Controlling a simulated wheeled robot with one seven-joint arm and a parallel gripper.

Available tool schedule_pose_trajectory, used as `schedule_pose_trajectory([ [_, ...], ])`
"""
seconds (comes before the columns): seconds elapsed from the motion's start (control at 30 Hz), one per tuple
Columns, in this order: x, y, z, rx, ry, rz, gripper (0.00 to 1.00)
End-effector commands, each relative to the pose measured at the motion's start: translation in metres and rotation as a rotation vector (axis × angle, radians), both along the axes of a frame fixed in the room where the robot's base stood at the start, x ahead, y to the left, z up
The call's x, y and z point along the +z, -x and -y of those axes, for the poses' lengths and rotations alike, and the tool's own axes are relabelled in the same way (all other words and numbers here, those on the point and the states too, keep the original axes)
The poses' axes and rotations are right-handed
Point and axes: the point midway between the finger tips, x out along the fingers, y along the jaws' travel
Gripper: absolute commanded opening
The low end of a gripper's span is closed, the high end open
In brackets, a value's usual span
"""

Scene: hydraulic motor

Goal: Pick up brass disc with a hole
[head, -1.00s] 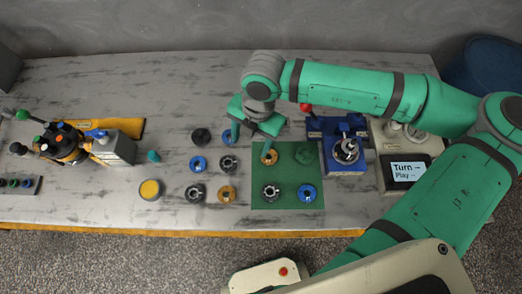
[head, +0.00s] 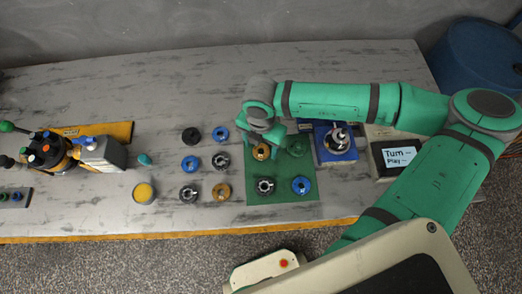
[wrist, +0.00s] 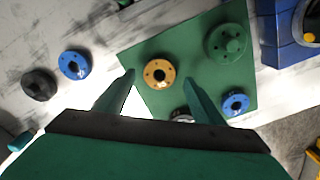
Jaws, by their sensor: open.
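A brass disc with a hole (head: 261,152) lies on the green mat (head: 282,193), near its back left corner. In the wrist view the brass disc (wrist: 159,73) lies ahead of and between my open fingers, apart from both. My gripper (wrist: 160,80) is open and empty, above the mat; in the head view my gripper (head: 263,135) is just behind the disc and partly hidden by the wrist. A second brass disc (head: 221,191) lies on the table to the left of the mat.
The mat also holds a green part (wrist: 228,43), a dark disc (head: 265,186) and a blue disc (head: 301,185). Several blue and dark discs lie left of the mat. A blue fixture (head: 335,145) and a screen box (head: 398,157) stand to the right.

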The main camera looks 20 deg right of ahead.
Motion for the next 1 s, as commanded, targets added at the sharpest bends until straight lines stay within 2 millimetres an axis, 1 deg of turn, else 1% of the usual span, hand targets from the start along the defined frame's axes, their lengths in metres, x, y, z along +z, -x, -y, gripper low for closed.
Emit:
schedule_pose_trajectory([
  [0.03,-0.007,0.0,0.0,-0.002,-0.001,0.0,0.62],
  [0.1,-0.014,0.0,0.0,-0.002,-0.001,0.0,0.62],
  [0.17,-0.018,0.0,0.0,-0.002,-0.001,0.002,0.62],
  [0.43,-0.021,-0.001,-0.001,0.001,-0.001,0.001,0.62],
  [0.47,-0.021,-0.001,-0.001,0.002,-0.001,0.001,0.58],
  [0.5,-0.021,-0.001,-0.001,0.002,-0.001,0.001,0.48],
  [0.57,-0.021,-0.001,-0.001,0.003,-0.001,0.001,0.34],
  [0.6,-0.021,-0.001,-0.001,0.003,-0.001,0.001,0.24],
  [0.67,-0.021,-0.001,-0.002,0.004,-0.001,0.001,0.11],
  [1.0,-0.019,-0.001,-0.002,0.004,-0.001,0.002,0.11],
])
